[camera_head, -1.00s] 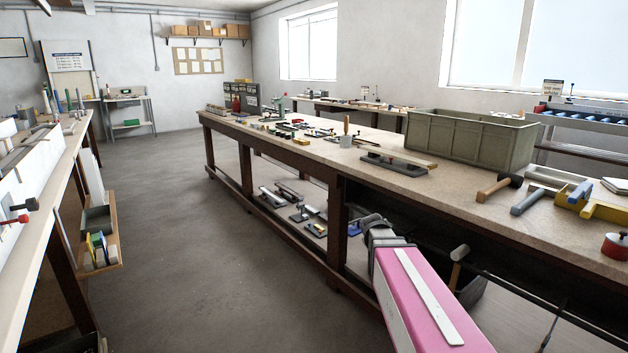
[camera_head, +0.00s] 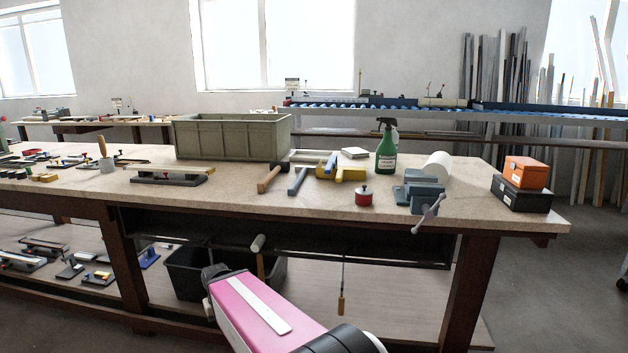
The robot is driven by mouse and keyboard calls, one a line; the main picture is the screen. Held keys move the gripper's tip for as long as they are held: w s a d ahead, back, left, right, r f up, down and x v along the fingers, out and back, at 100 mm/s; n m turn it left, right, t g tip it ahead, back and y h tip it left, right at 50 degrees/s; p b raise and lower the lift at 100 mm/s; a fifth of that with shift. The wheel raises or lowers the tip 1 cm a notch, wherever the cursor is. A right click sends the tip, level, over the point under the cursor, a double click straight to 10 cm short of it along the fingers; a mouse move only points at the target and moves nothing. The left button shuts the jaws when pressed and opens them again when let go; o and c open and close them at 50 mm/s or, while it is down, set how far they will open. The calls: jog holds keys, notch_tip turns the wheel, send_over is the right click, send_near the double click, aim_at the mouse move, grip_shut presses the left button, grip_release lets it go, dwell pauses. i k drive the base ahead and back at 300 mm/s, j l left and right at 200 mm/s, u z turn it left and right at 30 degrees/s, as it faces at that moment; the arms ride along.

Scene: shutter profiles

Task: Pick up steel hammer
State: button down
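A hammer with a wooden handle and a dark head (camera_head: 270,178) lies on the workbench, right of the middle and in front of the green-grey crate. I take it to be the steel hammer, but its metal is too small to tell. A tool with a blue-grey handle (camera_head: 298,181) lies just right of it. The fingers cannot be made out.
The long workbench (camera_head: 230,203) spans the view. On it stand the crate (camera_head: 232,137), a yellow tool (camera_head: 350,174), a red tin (camera_head: 364,197), a green spray bottle (camera_head: 386,150), a blue vise (camera_head: 418,192), a paper roll (camera_head: 437,165) and an orange box (camera_head: 526,172). A dark bin (camera_head: 185,275) stands below.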

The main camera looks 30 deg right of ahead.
aim_at(302, 170)
jog(key=z, duration=1.05)
